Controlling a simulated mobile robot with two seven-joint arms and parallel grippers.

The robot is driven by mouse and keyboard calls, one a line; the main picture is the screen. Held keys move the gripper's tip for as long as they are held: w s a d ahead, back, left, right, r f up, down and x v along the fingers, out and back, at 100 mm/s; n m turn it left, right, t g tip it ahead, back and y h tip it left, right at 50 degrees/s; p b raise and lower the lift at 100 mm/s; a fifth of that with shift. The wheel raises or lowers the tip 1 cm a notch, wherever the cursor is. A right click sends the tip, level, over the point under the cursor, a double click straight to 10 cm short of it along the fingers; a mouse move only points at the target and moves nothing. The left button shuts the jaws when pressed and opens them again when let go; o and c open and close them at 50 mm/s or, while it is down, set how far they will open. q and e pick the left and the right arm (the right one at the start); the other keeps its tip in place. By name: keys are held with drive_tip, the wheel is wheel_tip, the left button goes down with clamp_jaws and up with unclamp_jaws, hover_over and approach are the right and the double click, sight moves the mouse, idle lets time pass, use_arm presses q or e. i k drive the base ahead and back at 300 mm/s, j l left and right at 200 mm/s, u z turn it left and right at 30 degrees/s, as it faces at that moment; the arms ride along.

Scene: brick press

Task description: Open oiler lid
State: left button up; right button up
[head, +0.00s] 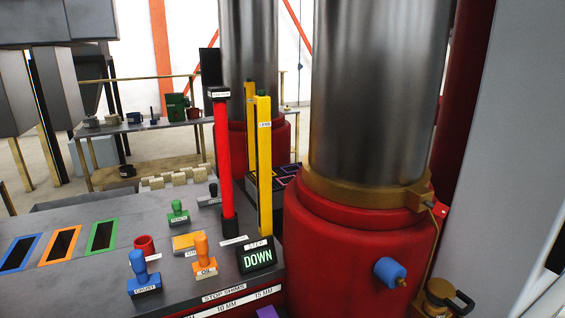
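A small brass fitting (437,298) with a dark looped handle or lid (462,301) is at the bottom right, beside the foot of the large red-based cylinder. It looks like the oiler, but the bottom edge of the picture cuts it off, and I cannot tell whether its lid is open or shut. A thin brass pipe (432,250) runs down towards it from the collar. Neither of my grippers shows in the head view.
A steel cylinder on a red base (330,250) fills the middle right, with a blue knob (389,271) sticking out. The grey table (95,285) holds blue, orange and green stamps, a DOWN display (257,258), and upright red (223,160) and yellow (264,170) bars.

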sight(440, 288)
drive_tip(key=z, duration=1.25)
drive_tip(key=l, duration=0.1)
